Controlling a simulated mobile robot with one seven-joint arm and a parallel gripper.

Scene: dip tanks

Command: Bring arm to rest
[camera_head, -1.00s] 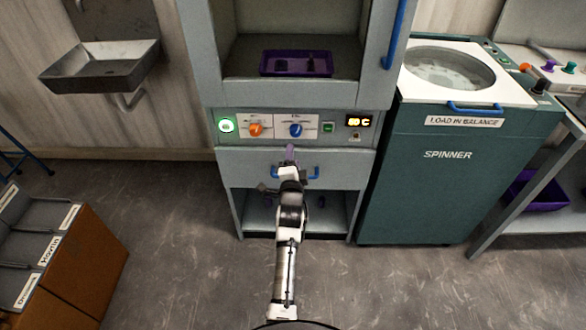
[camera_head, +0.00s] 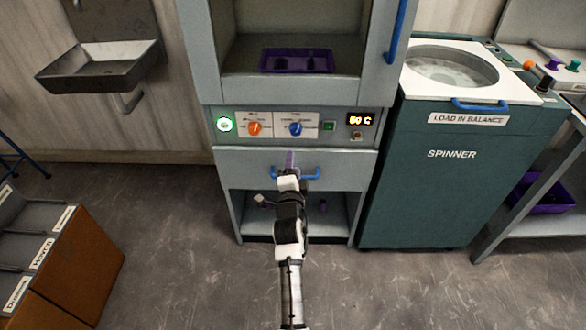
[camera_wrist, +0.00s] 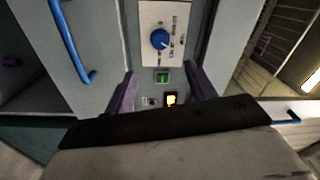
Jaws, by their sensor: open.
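My arm reaches forward from the bottom middle of the head view. My gripper (camera_head: 290,160) is in front of the grey cabinet (camera_head: 345,165), just below its control panel and in front of the blue drawer handle. In the wrist view the two purple fingers of my gripper (camera_wrist: 161,88) are spread apart with nothing between them. The panel's blue knob (camera_wrist: 160,39), a green switch (camera_wrist: 162,77) and a lit display show beyond and between the fingers. The head view does not show whether the gripper touches the cabinet front.
A purple tray (camera_head: 297,61) sits in the cabinet's upper bay. The green spinner (camera_head: 445,190) stands close at the right. A metal sink (camera_head: 100,68) hangs at the back left. Labelled bins (camera_head: 70,255) stand at the lower left. Floor between the bins and cabinet is clear.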

